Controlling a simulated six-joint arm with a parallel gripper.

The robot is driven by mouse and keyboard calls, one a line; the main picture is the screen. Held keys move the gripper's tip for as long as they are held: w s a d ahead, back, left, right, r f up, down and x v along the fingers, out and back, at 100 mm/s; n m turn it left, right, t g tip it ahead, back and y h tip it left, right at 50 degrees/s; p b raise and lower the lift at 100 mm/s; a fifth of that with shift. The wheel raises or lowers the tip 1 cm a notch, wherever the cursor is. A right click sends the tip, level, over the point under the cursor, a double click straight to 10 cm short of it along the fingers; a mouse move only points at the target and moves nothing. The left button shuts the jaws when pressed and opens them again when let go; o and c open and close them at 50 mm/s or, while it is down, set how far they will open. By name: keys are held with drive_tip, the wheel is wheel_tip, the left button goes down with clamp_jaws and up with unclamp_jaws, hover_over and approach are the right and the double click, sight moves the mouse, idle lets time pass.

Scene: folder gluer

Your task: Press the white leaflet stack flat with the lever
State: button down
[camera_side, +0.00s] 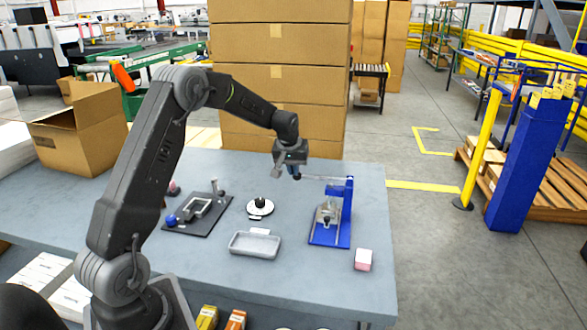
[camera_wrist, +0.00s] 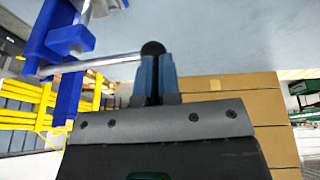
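The blue lever press (camera_side: 347,205) stands at the right of the table. Its thin metal lever (camera_side: 322,178) reaches out left, about level, and ends in a dark round knob (camera_wrist: 153,48). My gripper (camera_side: 296,174) is at that end; in the wrist view its blue fingers (camera_wrist: 155,72) are close together with the knob between their tips. The lever rod (camera_wrist: 95,63) runs left from the knob to the blue press frame (camera_wrist: 68,40). Pale and metal parts (camera_side: 326,213) sit low in the press; I cannot make out a white leaflet stack there.
A small pink and white block (camera_side: 363,260) lies at the table's front right. A grey tray (camera_side: 255,244), a white round piece with a black knob (camera_side: 260,208) and a dark fixture board (camera_side: 197,213) are to the left. Stacked cartons (camera_side: 282,85) stand behind the table.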

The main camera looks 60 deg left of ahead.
drive_tip(key=shift+s+a+f, duration=0.1)
drive_tip(key=shift+s+f, duration=0.15)
drive_tip(key=shift+f, duration=0.25)
drive_tip(key=s+a+v, duration=0.1)
drive_tip(key=v, duration=1.3)
drive_tip(key=shift+a+r, duration=0.2)
drive_tip(key=shift+r, duration=0.15)
drive_tip(key=s+d+r+m+t+h, duration=0.1)
drive_tip(key=s+d+r+m, duration=0.15)
drive_tip(key=s+d, duration=0.7)
drive_tip(key=s+d+r+m+t, duration=0.15)
drive_tip(key=s+d+m, duration=0.35)
drive_tip(key=d, duration=0.8)
drive_tip(key=s+d+f, duration=0.1)
drive_tip(key=s+d, duration=0.1)
drive_tip(key=s, duration=0.3)
drive_tip(key=s+d+f+m+h, duration=0.1)
drive_tip(key=s+d+f, duration=0.1)
drive_tip(key=s, duration=0.3)
drive_tip(key=shift+d, duration=0.4)
